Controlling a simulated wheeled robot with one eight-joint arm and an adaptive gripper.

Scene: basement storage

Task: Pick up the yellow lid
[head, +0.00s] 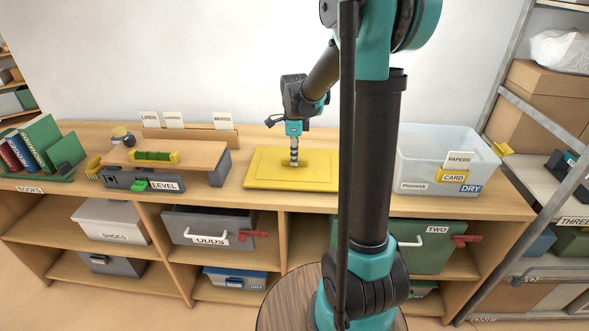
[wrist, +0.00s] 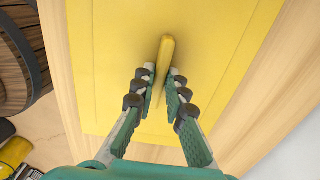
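The yellow lid (head: 265,181) lies flat on the wooden shelf top in the head view, and its flat panel (wrist: 110,50) fills much of the wrist view. Its raised bar handle (wrist: 165,55) stands up from the middle. My gripper (head: 294,163) points down over the lid's middle. In the wrist view my gripper (wrist: 162,76) has one finger on each side of the handle, with narrow gaps showing beside the bar. The fingers look open around it. The contact at the fingertips is hard to make out.
A clear bin (head: 425,150) stands to the right beyond my arm. Label cards in a wooden holder (head: 190,135) are at the back left. Green and red books (head: 40,145) stand at far left.

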